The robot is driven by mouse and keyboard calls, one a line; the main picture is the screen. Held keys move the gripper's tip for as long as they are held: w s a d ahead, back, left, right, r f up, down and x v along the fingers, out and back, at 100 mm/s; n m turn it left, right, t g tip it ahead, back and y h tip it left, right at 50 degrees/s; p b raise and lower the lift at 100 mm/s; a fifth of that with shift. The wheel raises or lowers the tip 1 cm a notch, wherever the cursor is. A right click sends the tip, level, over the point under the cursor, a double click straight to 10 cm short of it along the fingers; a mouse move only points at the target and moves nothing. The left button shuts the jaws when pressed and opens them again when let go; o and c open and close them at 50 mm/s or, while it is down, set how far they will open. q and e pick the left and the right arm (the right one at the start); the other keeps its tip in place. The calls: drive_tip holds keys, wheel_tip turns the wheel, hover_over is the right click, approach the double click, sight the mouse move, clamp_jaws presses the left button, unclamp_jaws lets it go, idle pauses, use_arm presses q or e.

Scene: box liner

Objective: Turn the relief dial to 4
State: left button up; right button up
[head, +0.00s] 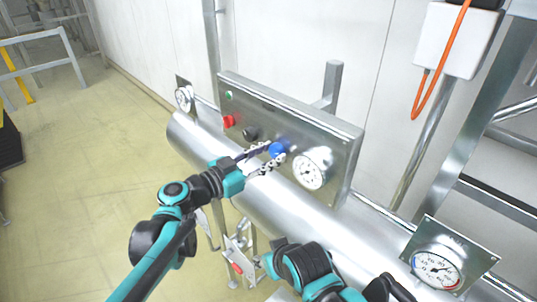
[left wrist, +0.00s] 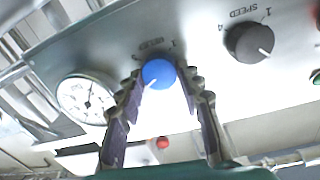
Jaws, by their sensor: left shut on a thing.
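The relief dial is a round blue knob (head: 277,148) on the sloping metal panel, left of a gauge. My left gripper (head: 272,154) reaches in from the left and is shut on the knob, a finger on each side. Its fingers also show in the left wrist view (left wrist: 162,82). My right arm is at the bottom of the head view; its fingers are not clear.
The panel (head: 345,137) also bears a black speed dial (head: 250,133), a red button (head: 229,121), a green button (head: 228,95) and a white gauge (head: 311,169). A large metal pipe (head: 305,212) runs below. A white box (head: 452,38) with an orange cable hangs at upper right.

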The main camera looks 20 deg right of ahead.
use_arm(q)
drive_tip(key=shift+f+m, duration=0.15)
drive_tip(key=shift+m, duration=0.25)
drive_tip(key=o, duration=1.2)
drive_tip(key=shift+c, duration=0.2)
drive_tip(key=shift+a, duration=0.1)
drive_tip(key=v, duration=1.2)
